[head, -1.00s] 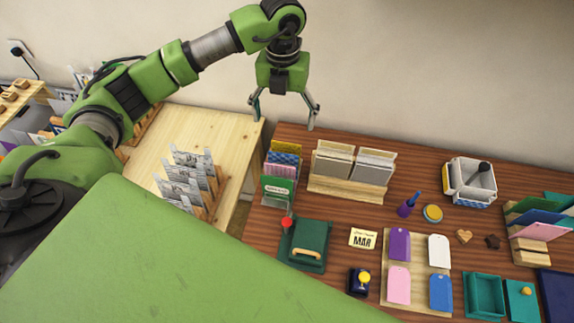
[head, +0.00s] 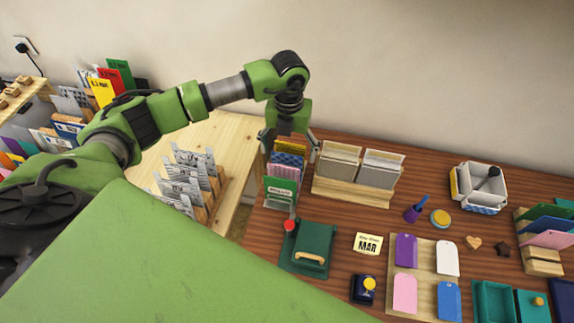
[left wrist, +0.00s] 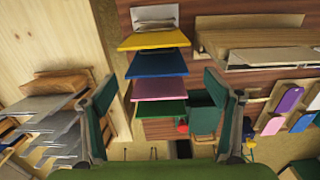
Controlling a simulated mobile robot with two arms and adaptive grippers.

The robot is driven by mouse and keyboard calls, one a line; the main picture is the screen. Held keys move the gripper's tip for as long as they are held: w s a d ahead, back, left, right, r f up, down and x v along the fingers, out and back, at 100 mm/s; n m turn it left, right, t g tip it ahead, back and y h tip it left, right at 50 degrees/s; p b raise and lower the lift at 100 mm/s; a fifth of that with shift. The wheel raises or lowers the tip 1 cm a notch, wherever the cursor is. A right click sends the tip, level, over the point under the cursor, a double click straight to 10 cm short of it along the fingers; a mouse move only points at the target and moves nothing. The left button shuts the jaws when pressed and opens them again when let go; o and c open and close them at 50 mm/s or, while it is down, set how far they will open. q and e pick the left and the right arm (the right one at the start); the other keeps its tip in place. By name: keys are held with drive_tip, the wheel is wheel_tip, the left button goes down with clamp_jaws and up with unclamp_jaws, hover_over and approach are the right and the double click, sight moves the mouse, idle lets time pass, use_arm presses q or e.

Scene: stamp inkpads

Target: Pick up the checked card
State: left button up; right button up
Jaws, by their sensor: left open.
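The checked card (head: 287,159) is blue and stands in a small rack, between a yellow card (head: 290,146) behind and a pink card (head: 284,172) in front. A green card (head: 280,189) is at the front. In the left wrist view the checked card (left wrist: 157,64) shows as a plain blue panel; its pattern cannot be made out there. My left gripper (head: 290,147) is open and empty above the rack, its fingers to either side of the cards. In the left wrist view the fingers (left wrist: 160,95) are spread wide. My right gripper is not in view.
A wooden rack of pale cards (head: 350,188) stands close to the right. A green box (head: 310,246) lies in front. Grey cards (head: 190,178) stand on the light table at left. The wall rises behind.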

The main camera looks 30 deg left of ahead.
sight(287, 161)
use_arm(q)
drive_tip(key=f, duration=0.1)
drive_tip(key=f+p, duration=0.1)
drive_tip(key=f, duration=0.1)
drive_tip(key=f+p, duration=0.1)
drive_tip(key=f, duration=0.1)
drive_tip(key=shift+a, duration=0.25)
drive_tip(key=shift+f, duration=0.2)
drive_tip(key=c, duration=0.8)
